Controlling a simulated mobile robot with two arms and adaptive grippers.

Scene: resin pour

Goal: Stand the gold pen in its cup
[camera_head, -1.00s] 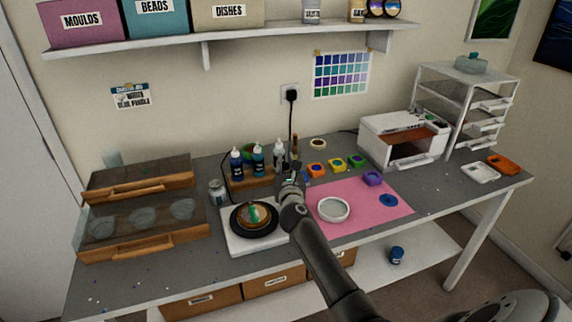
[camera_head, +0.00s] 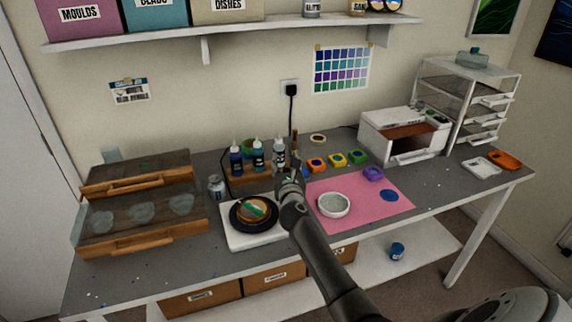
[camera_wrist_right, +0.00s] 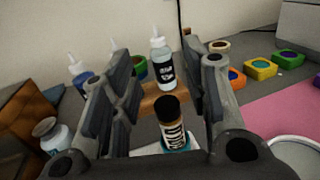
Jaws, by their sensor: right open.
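My right gripper (camera_head: 290,172) is over the worktable in front of the dropper bottles. In the right wrist view its fingers (camera_wrist_right: 163,100) are open on either side of an upright dark-capped cylinder (camera_wrist_right: 171,112) with a lettered label and a teal lower end. I cannot tell whether this is the gold pen, or whether it touches a finger. In the head view, a slim brown-gold upright thing (camera_head: 295,139) stands behind the gripper beside the bottles; its lower part is hidden. I cannot make out the pen's cup. My left gripper is not in view.
Dropper bottles (camera_head: 258,156) stand in a wooden rack close ahead. A black turntable (camera_head: 238,220) with a wooden disc is left of my arm. A pink mat (camera_head: 355,218) with a round white mould (camera_head: 333,205) and small coloured moulds (camera_head: 337,160) lie to the right.

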